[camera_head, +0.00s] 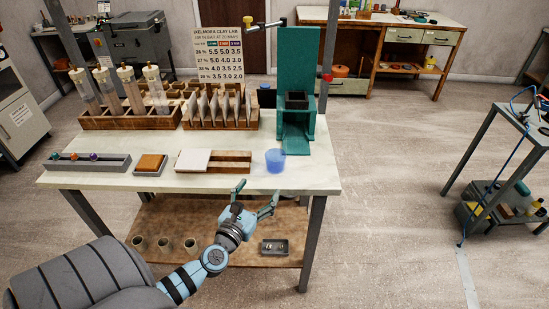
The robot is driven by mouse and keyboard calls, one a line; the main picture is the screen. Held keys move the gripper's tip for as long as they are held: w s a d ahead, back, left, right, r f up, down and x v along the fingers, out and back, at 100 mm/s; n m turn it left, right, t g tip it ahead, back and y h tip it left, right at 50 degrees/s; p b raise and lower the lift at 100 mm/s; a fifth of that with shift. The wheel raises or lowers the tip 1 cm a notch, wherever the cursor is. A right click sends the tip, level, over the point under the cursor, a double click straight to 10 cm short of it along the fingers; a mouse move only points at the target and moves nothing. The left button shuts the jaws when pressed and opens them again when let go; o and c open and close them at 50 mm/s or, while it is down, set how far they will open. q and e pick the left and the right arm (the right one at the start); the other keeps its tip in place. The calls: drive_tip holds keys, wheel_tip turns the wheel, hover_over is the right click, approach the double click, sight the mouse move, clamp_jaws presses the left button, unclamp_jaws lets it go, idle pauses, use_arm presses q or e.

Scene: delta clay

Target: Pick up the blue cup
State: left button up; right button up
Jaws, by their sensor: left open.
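The blue cup (275,161) is translucent and stands upright near the front right of the white-topped table (315,180). It is just in front of the green press-like stand (303,125). My left gripper (256,194) is open and empty, with its two fingers spread apart. In the picture it is below and slightly left of the cup, in front of the table's front edge, and apart from the cup. My right gripper is not in view.
Left of the cup lie a wooden tray with a white block (193,160), an orange-brown block (150,163) and a grey rack with small balls (88,163). Wooden racks (130,119) stand behind. The lower shelf holds several small cups and a grey tray (275,247).

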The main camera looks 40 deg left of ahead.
sight(272, 162)
use_arm(q)
drive_tip(key=shift+n, duration=0.7)
drive_tip(key=x, duration=0.4)
drive_tip(key=r+b+x, duration=0.1)
drive_tip(key=x, duration=0.4)
drive_tip(key=a+b+x, duration=0.1)
drive_tip(key=x, duration=0.4)
drive_tip(key=shift+w+r, duration=0.1)
drive_tip(key=shift+r, duration=0.05)
drive_tip(key=c, duration=1)
